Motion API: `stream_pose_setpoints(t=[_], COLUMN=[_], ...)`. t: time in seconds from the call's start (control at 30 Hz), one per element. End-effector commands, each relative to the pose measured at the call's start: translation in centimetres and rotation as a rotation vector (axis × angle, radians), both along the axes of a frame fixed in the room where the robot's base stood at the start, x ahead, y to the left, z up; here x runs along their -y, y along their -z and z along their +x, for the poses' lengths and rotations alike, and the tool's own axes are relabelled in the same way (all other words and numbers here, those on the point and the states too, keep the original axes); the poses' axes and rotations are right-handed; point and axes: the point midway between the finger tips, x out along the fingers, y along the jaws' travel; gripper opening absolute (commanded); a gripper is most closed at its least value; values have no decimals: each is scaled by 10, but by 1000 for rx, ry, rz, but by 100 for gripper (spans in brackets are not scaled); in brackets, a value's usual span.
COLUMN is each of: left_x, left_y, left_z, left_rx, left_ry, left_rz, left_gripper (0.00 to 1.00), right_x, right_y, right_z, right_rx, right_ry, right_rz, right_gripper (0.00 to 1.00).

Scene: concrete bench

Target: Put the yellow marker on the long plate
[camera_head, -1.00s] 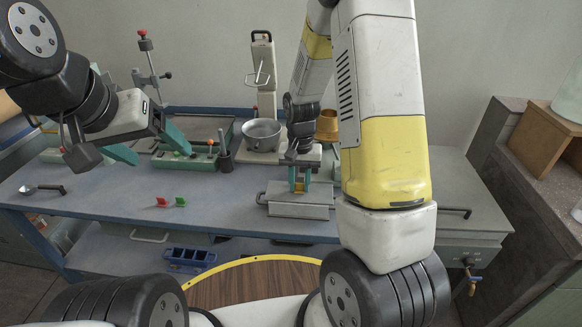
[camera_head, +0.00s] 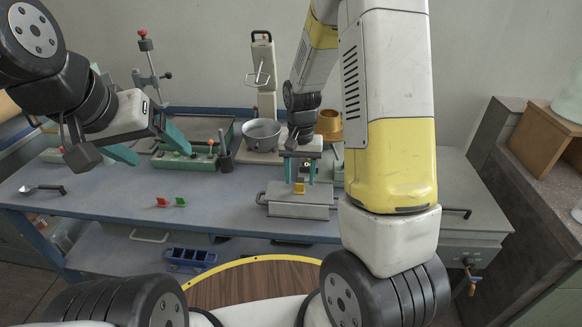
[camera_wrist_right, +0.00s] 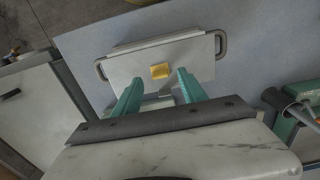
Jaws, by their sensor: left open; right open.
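The yellow marker (camera_head: 299,188) rests on the long plate (camera_head: 285,210), a grey plate with a handle at each end. In the right wrist view the marker (camera_wrist_right: 160,71) stands near the middle of the plate (camera_wrist_right: 200,58), just beyond the fingertips. My right gripper (camera_head: 300,178) is open and empty just above the marker; its green fingers (camera_wrist_right: 155,88) are apart and do not touch it. My left gripper (camera_head: 130,155) is open and empty, high over the left of the bench.
Red (camera_head: 162,202) and green (camera_head: 180,202) markers stand on the bench left of the plate. A spoon-like tool (camera_head: 42,189) lies at the far left. A metal pot (camera_head: 261,134) and a green tool block (camera_head: 188,161) stand behind. The front middle of the bench is clear.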

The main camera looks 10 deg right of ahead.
Motion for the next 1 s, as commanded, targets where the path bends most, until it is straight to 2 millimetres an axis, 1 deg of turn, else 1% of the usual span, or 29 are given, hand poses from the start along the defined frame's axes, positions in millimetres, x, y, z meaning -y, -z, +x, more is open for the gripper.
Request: stream_pose_setpoints(t=[0.03, 0.1, 0.3, 0.4, 0.57, 0.63, 0.67, 0.77, 0.8, 0.87, 0.9, 0.97, 1.0], left_x=[0, 0, 0, 0, 0, 0, 0, 0, 0, 0, 0, 0, 0], left_y=[0, 0, 0, 0, 0, 0, 0, 0, 0, 0, 0, 0, 0], left_z=[0, 0, 0, 0, 0, 0, 0, 0, 0, 0, 0, 0, 0], left_rx=[0, 0, 0, 0, 0, 0, 0, 0, 0, 0, 0, 0, 0], left_ry=[0, 0, 0, 0, 0, 0, 0, 0, 0, 0, 0, 0, 0], left_rz=[0, 0, 0, 0, 0, 0, 0, 0, 0, 0, 0, 0, 0], left_gripper=[78, 78, 78, 78, 78, 78, 78, 78, 78, 78, 78, 78, 78], right_x=[0, -1, 0, 0, 0, 0, 0, 0, 1, 1, 1, 0, 0], right_y=[-13, -29, -68, -81, -95, -107, -114, -144, -158, -177, -189, -204, -214], right_z=[1, 1, 1, 1, -2, -7, -10, -29, -39, -56, -68, -86, -98], right_rx=[7, 7, 4, 3, 8, 27, 41, 107, 141, 195, 231, 286, 323], right_ry=[0, -1, 0, 0, -3, -12, -17, -53, -70, -102, -123, -155, -178], right_rz=[1, 1, 1, 1, 5, 18, 28, 65, 81, 102, 113, 126, 131], right_gripper=[50, 50, 50, 50, 50, 50, 50, 50, 50, 50, 50, 50, 50])
